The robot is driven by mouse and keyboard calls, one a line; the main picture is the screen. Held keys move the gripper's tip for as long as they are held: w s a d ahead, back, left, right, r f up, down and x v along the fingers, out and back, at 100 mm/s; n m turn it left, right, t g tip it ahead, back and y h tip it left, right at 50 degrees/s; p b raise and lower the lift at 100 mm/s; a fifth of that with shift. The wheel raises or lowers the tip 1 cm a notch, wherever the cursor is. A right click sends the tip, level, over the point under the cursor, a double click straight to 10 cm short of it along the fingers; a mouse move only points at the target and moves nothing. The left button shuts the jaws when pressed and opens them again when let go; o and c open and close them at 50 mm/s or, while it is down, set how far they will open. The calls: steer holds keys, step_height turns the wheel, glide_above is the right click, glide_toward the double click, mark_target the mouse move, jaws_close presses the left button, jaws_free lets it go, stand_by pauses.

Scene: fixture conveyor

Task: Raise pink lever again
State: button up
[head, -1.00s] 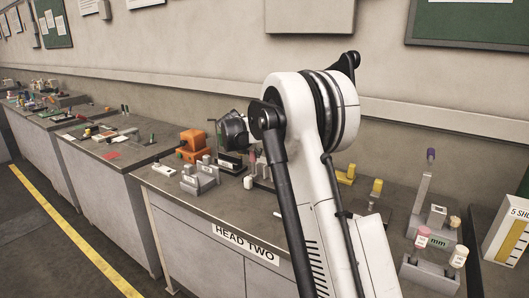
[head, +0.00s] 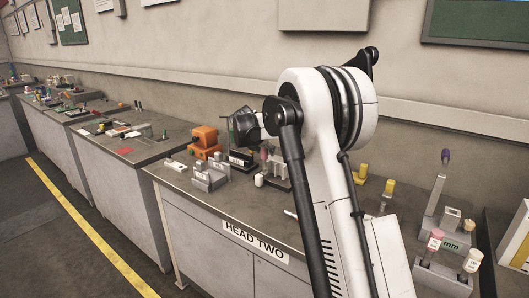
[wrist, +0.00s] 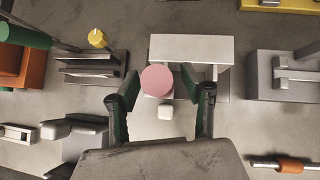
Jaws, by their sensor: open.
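The pink lever shows in the wrist view as a round pink knob (wrist: 157,81), seen end-on in front of a light grey block fixture (wrist: 190,48). In the head view its pink tip (head: 264,154) stands upright beside that fixture (head: 278,163). My gripper (wrist: 160,88) is open, with one dark green-and-black finger on each side of the knob and visible gaps between. Whether the fingers are level with the knob is hard to tell. In the head view my gripper is mostly hidden by my arm.
A small white knob (wrist: 165,111) lies just below the pink one in the wrist view. A yellow-knobbed fixture (wrist: 97,38) and an orange block (wrist: 8,65) stand to the left. A grey fixture (wrist: 280,75) stands right, and an orange-handled rod (wrist: 290,165) lies lower right.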

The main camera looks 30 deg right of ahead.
steer(key=v, duration=1.1)
steer(key=shift+a, duration=0.15)
steer(key=shift+s+r, duration=0.1)
steer(key=s+a+r+m+y, duration=0.1)
steer(key=s+a+m, duration=0.3)
steer(key=s, duration=0.4)
steer(key=s+a+r+m+y, duration=0.1)
steer(key=s+a+m, duration=0.35)
steer(key=s, duration=0.45)
steer(key=s+a+r+m+y, duration=0.25)
steer(key=s+m, duration=0.25)
steer(key=s, duration=0.3)
steer(key=s+a+f+m, duration=0.2)
steer(key=s+f+m, duration=0.1)
steer(key=s, duration=0.4)
steer(key=s+a+f+m+t+y, duration=0.1)
steer(key=s+a+f+m, duration=0.2)
steer(key=s, duration=0.4)
steer(key=s+a+f+m+y, duration=0.1)
steer(key=s+a+f+m, duration=0.2)
steer(key=s+f+m, duration=0.2)
steer(key=s+m, duration=0.1)
steer(key=s, duration=0.1)
steer(key=shift+s+t, duration=0.3)
steer(key=shift+t, duration=0.1)
